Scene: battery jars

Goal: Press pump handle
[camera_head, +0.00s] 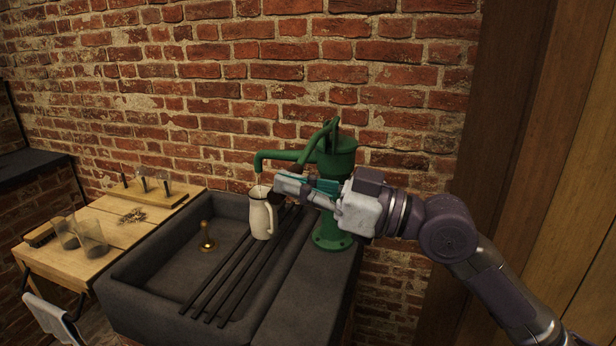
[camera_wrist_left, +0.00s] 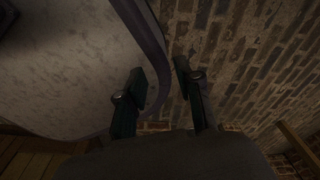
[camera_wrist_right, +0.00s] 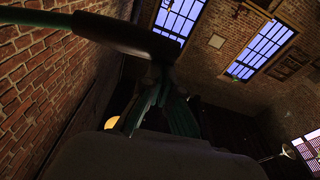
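The green hand pump (camera_head: 338,160) stands on the counter by the brick wall, with its spout pointing left. Its curved handle (camera_head: 316,142) slopes down from the top towards my right gripper (camera_head: 280,184). In the right wrist view a green bar with a dark sleeve (camera_wrist_right: 118,33), seemingly the handle, crosses just beyond the fingertips of my right gripper (camera_wrist_right: 160,76). Those fingers converge and look shut; whether they touch the bar is unclear. My left gripper (camera_wrist_left: 160,82) is open and empty, outside the head view.
A cream jug (camera_head: 262,217) stands under the spout on dark bars (camera_head: 232,275) across the grey sink (camera_head: 157,262). A brass piece (camera_head: 207,237) stands in the sink. A wooden table (camera_head: 113,209) with glass jars (camera_head: 92,238) is at left.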

